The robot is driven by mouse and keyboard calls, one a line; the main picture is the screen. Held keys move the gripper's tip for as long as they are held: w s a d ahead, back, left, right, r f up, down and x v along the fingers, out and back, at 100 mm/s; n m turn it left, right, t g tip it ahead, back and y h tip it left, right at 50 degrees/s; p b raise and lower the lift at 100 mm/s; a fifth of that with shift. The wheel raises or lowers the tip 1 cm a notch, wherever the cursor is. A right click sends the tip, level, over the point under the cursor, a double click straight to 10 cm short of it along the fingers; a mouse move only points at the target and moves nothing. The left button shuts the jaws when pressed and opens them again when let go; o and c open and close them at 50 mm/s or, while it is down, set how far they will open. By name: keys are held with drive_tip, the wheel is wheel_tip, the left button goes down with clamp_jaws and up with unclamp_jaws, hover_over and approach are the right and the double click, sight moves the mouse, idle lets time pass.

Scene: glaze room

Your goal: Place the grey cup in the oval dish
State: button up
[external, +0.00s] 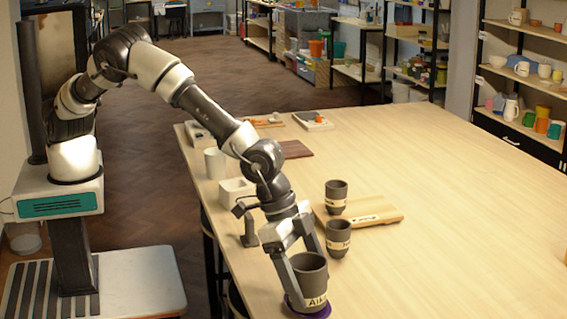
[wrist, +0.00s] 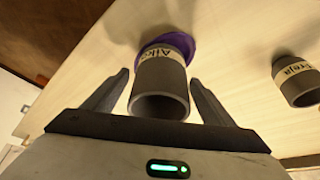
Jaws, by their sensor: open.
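A dark grey cup (external: 311,270) with a pale name band stands upright on a small purple dish (external: 325,313) near the table's front edge. In the wrist view this cup (wrist: 160,88) is between my fingers, and the purple dish (wrist: 187,44) shows at its base. The dish is mostly hidden, so I cannot tell whether it is oval. My gripper (external: 306,277) is open around the cup; in the wrist view, gaps show between my gripper (wrist: 160,80) and the cup on both sides.
A second grey banded cup (external: 338,239) stands close behind, and a third (external: 336,196) is by a wooden board (external: 385,211). A white block-like container (external: 236,192), a white cup (external: 214,163) and a dark board (external: 294,149) lie along the left side. The table's right side is clear.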

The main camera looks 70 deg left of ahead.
drive_tip(key=b+v, duration=0.1)
drive_tip(key=v, duration=1.1)
drive_tip(key=shift+r, duration=0.1)
